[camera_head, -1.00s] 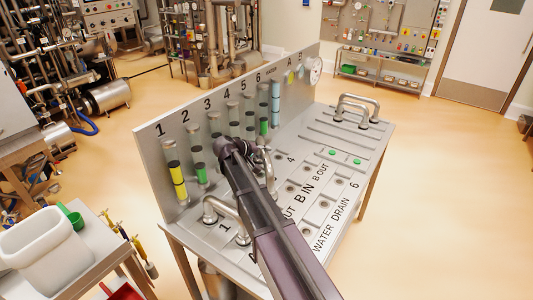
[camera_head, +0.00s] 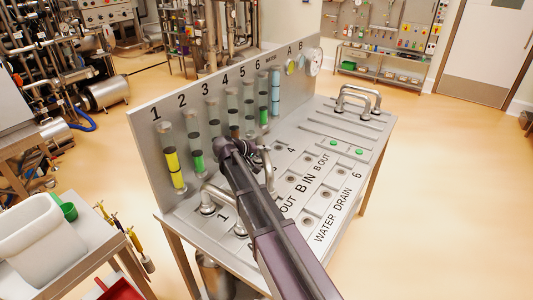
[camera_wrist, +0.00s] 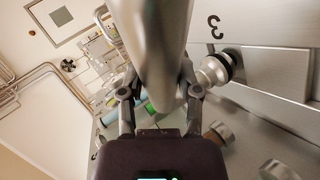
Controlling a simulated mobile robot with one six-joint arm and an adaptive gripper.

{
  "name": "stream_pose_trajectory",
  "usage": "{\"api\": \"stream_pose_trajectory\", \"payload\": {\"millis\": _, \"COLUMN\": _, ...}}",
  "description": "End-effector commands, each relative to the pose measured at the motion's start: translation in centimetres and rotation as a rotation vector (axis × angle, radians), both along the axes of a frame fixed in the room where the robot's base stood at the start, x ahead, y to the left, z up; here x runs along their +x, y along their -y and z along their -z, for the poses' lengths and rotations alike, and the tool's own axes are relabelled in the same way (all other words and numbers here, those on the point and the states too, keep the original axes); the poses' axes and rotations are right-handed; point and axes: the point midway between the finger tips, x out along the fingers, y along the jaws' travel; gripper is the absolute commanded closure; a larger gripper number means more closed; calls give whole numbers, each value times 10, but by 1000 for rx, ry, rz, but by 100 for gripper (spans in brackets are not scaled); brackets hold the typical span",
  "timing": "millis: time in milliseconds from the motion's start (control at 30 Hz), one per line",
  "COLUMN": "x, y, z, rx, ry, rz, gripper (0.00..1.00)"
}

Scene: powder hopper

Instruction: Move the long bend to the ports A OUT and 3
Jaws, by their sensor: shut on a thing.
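My gripper (camera_head: 238,150) is over the middle of the steel port table (camera_head: 340,215), in front of the numbered sight tubes. In the wrist view my gripper (camera_wrist: 160,100) has its two fingers closed on either side of a thick, shiny metal pipe, the long bend (camera_wrist: 155,40). In the head view the bend (camera_head: 267,165) shows as a curved tube beside my gripper, partly hidden by my arm. In the wrist view a round fitting with a dark ring (camera_wrist: 217,69) sits beside the upside-down label 3. My arm hides the bend's lower ends, so I cannot tell whether they are seated.
Another bend (camera_head: 222,197) stands at port 1 at the left. More bends (camera_head: 357,99) stand at the table's far right. The upright panel (camera_head: 150,125) with sight tubes borders the left and back. A side table holds a white bin (camera_head: 40,240). The right-hand ports look clear.

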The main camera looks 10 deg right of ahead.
Motion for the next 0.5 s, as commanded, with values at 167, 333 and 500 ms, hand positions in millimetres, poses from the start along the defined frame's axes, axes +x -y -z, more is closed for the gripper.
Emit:
{"api": "stream_pose_trajectory", "payload": {"millis": 167, "x": 0, "y": 0, "z": 10, "rx": -2, "ry": 0, "rz": -1, "gripper": 100}}
{"api": "stream_pose_trajectory", "payload": {"millis": 333, "x": 0, "y": 0, "z": 14, "rx": -2, "ry": 0, "rz": -1, "gripper": 100}}
{"api": "stream_pose_trajectory", "payload": {"millis": 500, "x": 0, "y": 0, "z": 15, "rx": -2, "ry": 0, "rz": -1, "gripper": 100}}
